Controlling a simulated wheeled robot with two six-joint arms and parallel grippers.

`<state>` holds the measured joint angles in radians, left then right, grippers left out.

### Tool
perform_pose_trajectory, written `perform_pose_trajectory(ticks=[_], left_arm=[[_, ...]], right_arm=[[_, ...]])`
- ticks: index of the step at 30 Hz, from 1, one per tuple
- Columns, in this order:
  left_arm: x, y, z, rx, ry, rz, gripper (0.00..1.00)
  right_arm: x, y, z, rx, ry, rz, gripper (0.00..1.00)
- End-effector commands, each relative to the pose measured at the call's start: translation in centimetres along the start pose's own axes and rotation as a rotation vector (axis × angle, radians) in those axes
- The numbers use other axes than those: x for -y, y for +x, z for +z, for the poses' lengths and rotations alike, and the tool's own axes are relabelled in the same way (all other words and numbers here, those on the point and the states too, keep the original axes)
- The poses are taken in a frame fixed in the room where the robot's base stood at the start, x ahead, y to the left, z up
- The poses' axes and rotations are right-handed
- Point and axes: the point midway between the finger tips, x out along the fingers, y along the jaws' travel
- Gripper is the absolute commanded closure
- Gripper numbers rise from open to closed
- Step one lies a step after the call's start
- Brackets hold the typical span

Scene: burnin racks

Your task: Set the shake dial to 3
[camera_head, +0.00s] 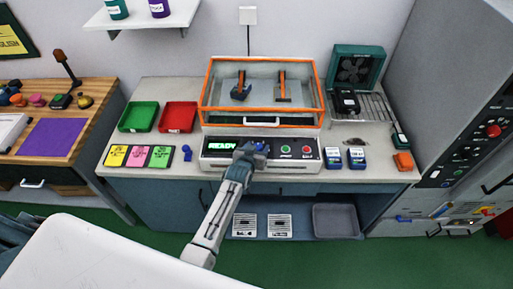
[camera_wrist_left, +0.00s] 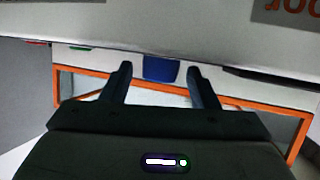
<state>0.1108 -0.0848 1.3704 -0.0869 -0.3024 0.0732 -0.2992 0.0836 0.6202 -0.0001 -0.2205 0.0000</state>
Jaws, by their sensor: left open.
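The blue shake dial (camera_head: 262,147) is on the white front panel (camera_head: 215,160) of the orange-framed machine (camera_head: 318,95), between the lit green display (camera_head: 222,146) and a green button (camera_head: 285,149). My left gripper (camera_head: 252,149) is at the panel, partly covering the dial. In the left wrist view, the blue dial (camera_wrist_left: 161,69) lies between the two spread fingers of my left gripper (camera_wrist_left: 160,70), with a gap on each side. The dial's pointer and numbers cannot be read. My right gripper is not in view.
A red button (camera_head: 307,150) is farther right on the panel. Green (camera_head: 138,117) and red (camera_head: 178,117) trays stand left of the machine. Blue-labelled boxes (camera_head: 332,158) and an orange object (camera_head: 403,161) are to the right. A tall grey cabinet (camera_head: 440,75) bounds the right side.

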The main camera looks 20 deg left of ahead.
Motion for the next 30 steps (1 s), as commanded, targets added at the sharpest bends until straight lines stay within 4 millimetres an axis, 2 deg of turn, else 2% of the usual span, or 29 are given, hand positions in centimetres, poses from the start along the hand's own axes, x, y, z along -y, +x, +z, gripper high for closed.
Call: perform_pose_trajectory(ticks=[2,9,22,30], left_arm=[[0.0,0.0,0.0,0.000,0.000,0.000,0.45],[0.0,0.0,0.0,0.000,0.000,0.000,0.90],[0.1,0.0,0.1,0.004,0.013,0.035,0.90],[0.3,0.1,0.3,0.009,0.048,0.121,0.90]], right_arm=[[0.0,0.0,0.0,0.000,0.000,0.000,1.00],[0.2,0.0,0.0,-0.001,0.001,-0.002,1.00],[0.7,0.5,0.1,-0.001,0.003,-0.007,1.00],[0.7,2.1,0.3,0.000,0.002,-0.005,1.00]])
